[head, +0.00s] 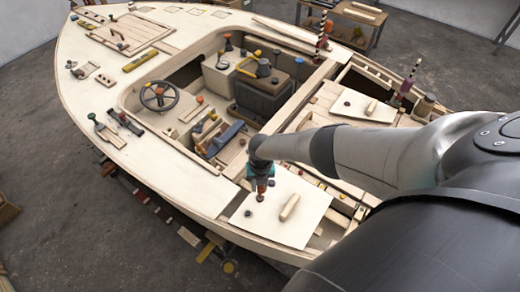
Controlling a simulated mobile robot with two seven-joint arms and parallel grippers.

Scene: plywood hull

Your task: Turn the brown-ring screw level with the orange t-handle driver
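In the head view my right arm reaches in from the right, and its gripper (260,182) points down over the left part of a pale hatch panel (292,228). A small orange-brown piece (261,188) shows at the fingertips, directly above the panel. It may be the orange t-handle driver, but it is too small to be sure. The gap between the fingers cannot be made out. A dark round screw head (248,213) sits on the panel, left of and below the gripper. No brown ring can be made out. My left gripper is not in view.
A wooden grip bar (289,207) lies on the same panel, right of the gripper. A second pale panel (360,106) is farther back. The cockpit with a steering wheel (159,96) and a blue seat piece (226,137) opens to the left. Striped posts (408,80) stand along the far side.

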